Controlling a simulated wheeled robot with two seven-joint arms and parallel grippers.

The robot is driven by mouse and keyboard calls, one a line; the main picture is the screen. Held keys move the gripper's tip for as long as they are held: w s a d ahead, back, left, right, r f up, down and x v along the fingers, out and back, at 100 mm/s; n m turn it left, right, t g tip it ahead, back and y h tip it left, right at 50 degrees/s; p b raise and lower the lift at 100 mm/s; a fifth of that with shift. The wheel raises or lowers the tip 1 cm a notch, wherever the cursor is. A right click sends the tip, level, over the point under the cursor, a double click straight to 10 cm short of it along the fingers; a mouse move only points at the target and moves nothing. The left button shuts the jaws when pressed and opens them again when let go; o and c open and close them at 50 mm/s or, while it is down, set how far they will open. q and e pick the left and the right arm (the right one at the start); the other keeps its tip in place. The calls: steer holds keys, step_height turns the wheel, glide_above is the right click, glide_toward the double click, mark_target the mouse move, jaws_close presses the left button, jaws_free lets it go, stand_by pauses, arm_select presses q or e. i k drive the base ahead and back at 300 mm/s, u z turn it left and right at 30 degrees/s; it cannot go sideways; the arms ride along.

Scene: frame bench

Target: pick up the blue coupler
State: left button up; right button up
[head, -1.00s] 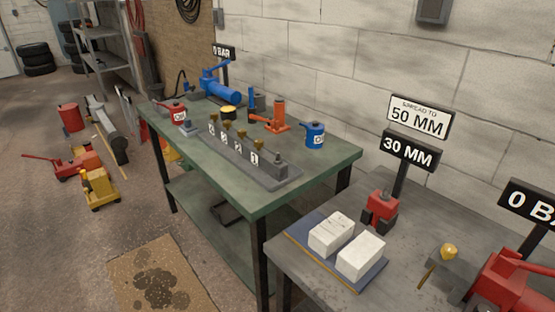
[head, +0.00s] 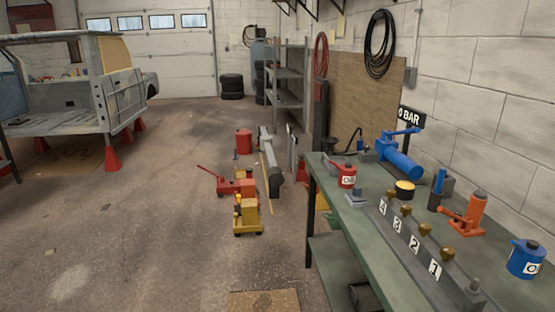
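I cannot pick out the blue coupler with certainty. A small upright blue piece (head: 439,181) stands on the green bench (head: 345,228) beside a dark block, but I cannot tell whether it is a coupler. A numbered grey rack (head: 440,278) on the bench holds several brass fittings (head: 405,210), none of them blue. A small grey-blue block (head: 355,198) sits left of the rack, its top hard to make out. Neither of my grippers is in view.
The bench also holds a blue pump (head: 399,160), a red can (head: 346,175), an orange jack (head: 470,215) and a blue can (head: 526,259). Red and yellow jacks (head: 246,212) stand on the floor left of it. The floor at left is open, with a car body (head: 80,90) beyond.

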mark_target(360, 142)
steer(key=u, duration=0.65)
steer(key=i, duration=2.75)
steer(key=z, duration=0.95)
steer(key=i, duration=1.9)
steer(key=z, duration=1.2)
